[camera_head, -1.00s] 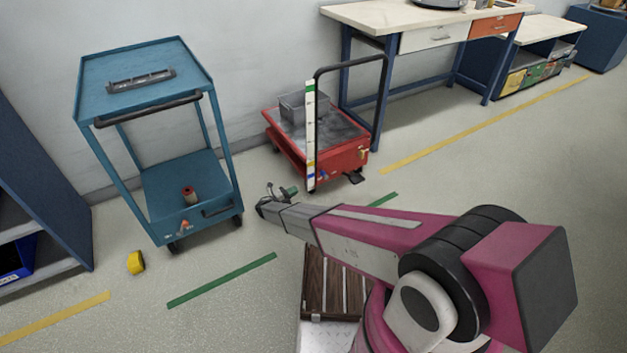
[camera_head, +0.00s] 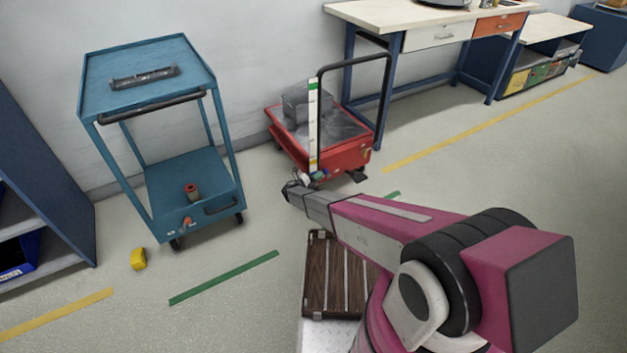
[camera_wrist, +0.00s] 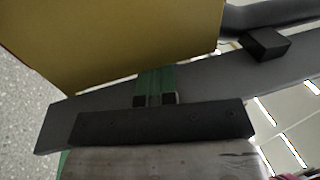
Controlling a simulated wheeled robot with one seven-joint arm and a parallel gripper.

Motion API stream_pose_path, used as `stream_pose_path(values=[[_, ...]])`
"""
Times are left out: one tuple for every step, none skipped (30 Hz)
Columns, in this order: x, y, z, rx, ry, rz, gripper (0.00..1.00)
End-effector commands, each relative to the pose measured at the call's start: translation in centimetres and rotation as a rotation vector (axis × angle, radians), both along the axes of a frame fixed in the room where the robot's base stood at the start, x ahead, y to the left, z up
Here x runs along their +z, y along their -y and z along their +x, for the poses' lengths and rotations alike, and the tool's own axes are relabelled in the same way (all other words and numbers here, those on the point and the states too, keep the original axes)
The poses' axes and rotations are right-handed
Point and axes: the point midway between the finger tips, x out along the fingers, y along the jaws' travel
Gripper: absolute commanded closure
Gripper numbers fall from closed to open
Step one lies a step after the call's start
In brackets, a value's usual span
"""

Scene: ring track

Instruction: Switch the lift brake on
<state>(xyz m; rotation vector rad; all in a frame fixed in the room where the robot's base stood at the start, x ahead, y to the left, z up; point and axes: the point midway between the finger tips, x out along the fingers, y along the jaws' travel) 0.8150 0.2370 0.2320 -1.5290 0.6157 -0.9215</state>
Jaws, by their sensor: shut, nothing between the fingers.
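The red lift cart (camera_head: 345,157) stands by the wall, with a black push handle and an upright striped scale (camera_head: 313,125). A small yellow part (camera_head: 373,146) shows on its right end, and a black pedal (camera_head: 357,175) sits low beside it. I cannot tell which part is the brake. My gripper (camera_head: 318,175) is at the cart's near left corner, by the foot of the scale; contact is unclear. In the wrist view, the green fingers of my gripper (camera_wrist: 155,78) are shut and empty, below a large plain yellow surface (camera_wrist: 110,35) that I cannot identify.
A grey bin (camera_head: 307,104) rests on the lift cart. A blue trolley (camera_head: 165,165) stands left, with a yellow tape roll (camera_head: 138,258) on the floor near it. A workbench (camera_head: 425,15) stands behind right. Floor to the right is clear.

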Motion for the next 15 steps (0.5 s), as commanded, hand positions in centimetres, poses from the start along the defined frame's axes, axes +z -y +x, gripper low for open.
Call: stream_pose_path(values=[[0.04, 0.17, 0.1, 0.0, 0.0, 0.0, 1.0], [0.05, 0.22, 0.15, 0.0, 0.0, 0.0, 1.0], [0.06, 0.27, 0.17, 0.0, 0.0, 0.0, 1.0], [0.06, 0.28, 0.18, 0.0, 0.0, 0.0, 1.0], [0.05, 0.29, 0.19, 0.0, 0.0, 0.0, 1.0], [0.05, 0.28, 0.18, 0.0, 0.0, 0.0, 1.0], [0.05, 0.28, 0.18, 0.0, 0.0, 0.0, 1.0], [0.05, 0.28, 0.17, 0.0, 0.0, 0.0, 1.0], [0.05, 0.28, 0.17, 0.0, 0.0, 0.0, 1.0], [0.05, 0.27, 0.16, 0.0, 0.0, 0.0, 1.0], [0.05, 0.27, 0.16, 0.0, 0.0, 0.0, 1.0], [0.12, 0.32, 0.16, 0.0, -0.002, 0.003, 1.0], [0.25, 0.38, 0.18, -0.001, -0.006, 0.009, 1.0], [0.43, 0.51, 0.2, -0.002, -0.013, 0.02, 1.0], [0.72, 0.7, 0.26, -0.002, -0.027, 0.041, 1.0]])
